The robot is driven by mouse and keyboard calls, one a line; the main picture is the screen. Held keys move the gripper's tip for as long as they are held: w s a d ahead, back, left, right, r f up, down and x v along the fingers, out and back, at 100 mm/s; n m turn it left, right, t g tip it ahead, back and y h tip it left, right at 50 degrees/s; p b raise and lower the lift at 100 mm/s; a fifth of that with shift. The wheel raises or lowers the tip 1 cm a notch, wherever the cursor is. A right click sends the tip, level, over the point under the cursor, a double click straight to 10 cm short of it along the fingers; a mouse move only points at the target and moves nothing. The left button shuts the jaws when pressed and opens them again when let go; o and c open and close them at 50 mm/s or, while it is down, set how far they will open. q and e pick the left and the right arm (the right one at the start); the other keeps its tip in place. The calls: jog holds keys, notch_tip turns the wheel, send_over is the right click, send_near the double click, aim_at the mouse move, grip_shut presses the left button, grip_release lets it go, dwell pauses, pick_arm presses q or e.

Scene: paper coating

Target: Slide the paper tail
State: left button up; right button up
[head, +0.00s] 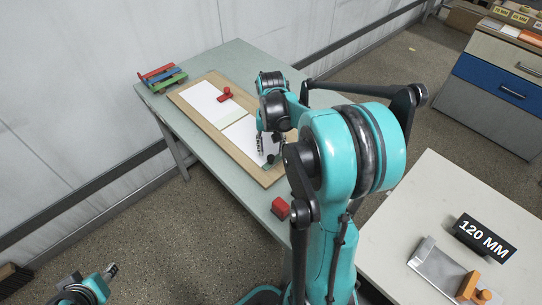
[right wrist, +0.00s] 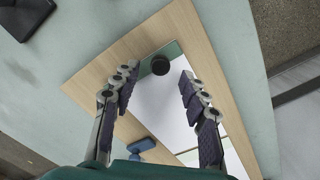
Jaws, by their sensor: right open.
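A white sheet of paper (head: 203,103) lies on a wooden board (head: 222,148) on the table, with a pale green strip (head: 231,119) across its middle. A red piece (head: 225,94) sits on the far part of the sheet. My right gripper (head: 266,150) is over the near part of the paper and partly hides it. In the right wrist view my right gripper (right wrist: 158,82) is open, its fingers apart above the paper (right wrist: 165,110). A round black knob (right wrist: 160,65) shows between and beyond the fingertips. My left gripper (head: 111,271) is low at the left, away from the table.
Red, green and blue bars (head: 163,77) lie at the table's far left corner. A red block (head: 280,208) is on the near table edge. A second table (head: 430,195) at right holds a "120 MM" block (head: 484,238) and a metal tool (head: 437,266).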

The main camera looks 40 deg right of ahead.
aim_at(271, 157)
jog(key=shift+f+b, duration=0.4)
jog(key=shift+f, duration=1.25)
grip_shut()
jog(key=shift+w+a, duration=0.2)
jog(key=shift+w, duration=1.75)
jog(key=shift+c, duration=1.2)
grip_release()
jog(key=shift+o, duration=1.2)
jog(key=shift+w, duration=0.1)
